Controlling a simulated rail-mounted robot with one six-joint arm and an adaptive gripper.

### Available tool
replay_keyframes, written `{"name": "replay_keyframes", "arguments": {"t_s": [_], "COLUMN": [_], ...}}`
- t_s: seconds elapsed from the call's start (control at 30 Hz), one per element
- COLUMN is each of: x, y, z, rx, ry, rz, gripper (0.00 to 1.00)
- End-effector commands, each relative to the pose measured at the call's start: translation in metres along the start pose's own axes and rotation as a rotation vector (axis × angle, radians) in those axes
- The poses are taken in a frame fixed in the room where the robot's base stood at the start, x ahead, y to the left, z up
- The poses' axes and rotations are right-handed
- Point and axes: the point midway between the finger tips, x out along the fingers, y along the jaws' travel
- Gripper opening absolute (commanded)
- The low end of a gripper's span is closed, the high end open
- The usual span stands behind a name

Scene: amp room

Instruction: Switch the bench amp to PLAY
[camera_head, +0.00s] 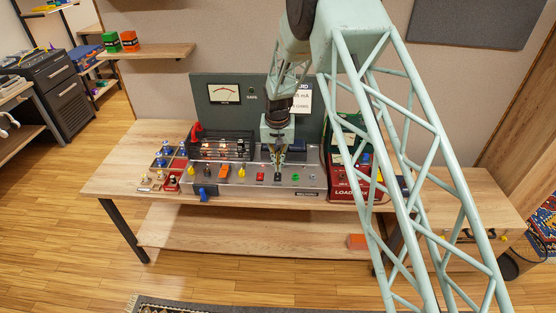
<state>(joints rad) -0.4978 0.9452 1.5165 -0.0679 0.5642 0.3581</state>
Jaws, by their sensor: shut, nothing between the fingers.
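The bench amp (312,182) is a grey metal chassis on the wooden bench, with a row of coloured controls along its sloping front. They include an orange one (224,171), a yellow one (241,172), a red one (260,176), a dark one (278,176) and a green one (295,177). My gripper (279,164) points down over the front panel, shut and empty, just above the dark control. I cannot tell whether it touches it. Labels are too small to read, so which control has PLAY and its setting cannot be told.
A dark green meter panel (224,112) stands behind the amp. A red box marked LOAD (342,186) stands to its right, and a board of small parts (166,163) to its left. The bench (112,176) is bare at its left end. My arm crosses the right side.

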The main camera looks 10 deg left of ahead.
Motion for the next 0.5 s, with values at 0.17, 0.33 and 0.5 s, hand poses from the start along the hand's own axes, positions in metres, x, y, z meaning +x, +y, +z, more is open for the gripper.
{"name": "replay_keyframes", "arguments": {"t_s": [0.17, 0.33, 0.5], "x": [0.016, 0.024, 0.026], "y": [0.000, 0.000, 0.000], "z": [0.000, 0.000, 0.000], "rx": [0.000, 0.000, 0.000], "ry": [-0.001, -0.001, 0.000], "rz": [0.000, 0.000, 0.000], "gripper": [0.00, 0.00, 0.00]}}
